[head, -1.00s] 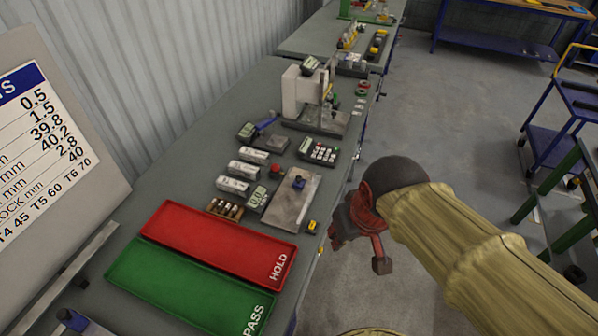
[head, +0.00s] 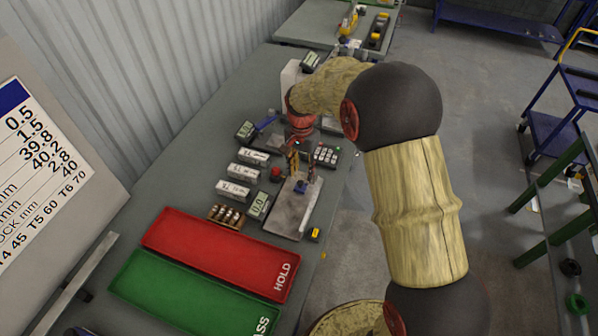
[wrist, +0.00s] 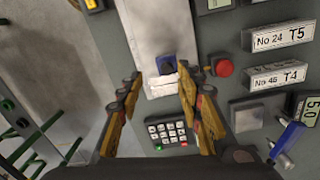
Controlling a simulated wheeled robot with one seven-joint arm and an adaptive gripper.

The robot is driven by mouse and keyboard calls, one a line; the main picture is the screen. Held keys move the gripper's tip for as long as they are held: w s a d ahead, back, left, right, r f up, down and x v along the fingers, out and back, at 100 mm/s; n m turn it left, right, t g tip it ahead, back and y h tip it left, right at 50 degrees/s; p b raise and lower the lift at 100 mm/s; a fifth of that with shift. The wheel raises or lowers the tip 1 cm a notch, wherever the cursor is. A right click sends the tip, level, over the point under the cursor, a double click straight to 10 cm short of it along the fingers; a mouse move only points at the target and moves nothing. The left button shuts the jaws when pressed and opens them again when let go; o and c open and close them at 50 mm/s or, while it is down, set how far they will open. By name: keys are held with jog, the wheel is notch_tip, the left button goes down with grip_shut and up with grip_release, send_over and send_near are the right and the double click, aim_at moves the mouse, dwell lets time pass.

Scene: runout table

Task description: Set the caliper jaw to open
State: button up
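A pale grey metal plate (head: 284,215) lies on the bench and carries a blue part (head: 300,187). In the wrist view the plate (wrist: 155,25) shows the blue part (wrist: 166,65) with small white blocks (wrist: 162,86) beside it. I cannot tell for sure which part is the caliper jaw. My gripper (head: 297,165) is over the plate's far end. In the wrist view my gripper (wrist: 160,83) is open, with one finger on each side of the white blocks and nothing held. Whether the fingers touch anything is unclear.
A keypad (wrist: 167,132) lies below the fingers, and a red button (wrist: 224,67) is to their right. White labelled blocks (head: 233,190), a display reading 0.0 (head: 259,205) and a blue-handled instrument (head: 265,122) are nearby. Red (head: 215,250) and green (head: 180,300) trays fill the front.

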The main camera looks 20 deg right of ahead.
aim_at(301, 182)
jog(key=shift+w+r+m, duration=0.6)
jog(key=shift+w+r, duration=0.1)
jog(key=shift+w, duration=0.1)
jog(key=shift+s+m, duration=0.15)
jog(key=shift+m, duration=0.45)
jog(key=shift+f, duration=0.15)
notch_tip(301, 182, down, 7)
jog(key=shift+f+b, duration=0.2)
jog(key=shift+b, duration=0.2)
jog(key=shift+c, duration=1.2)
grip_shut()
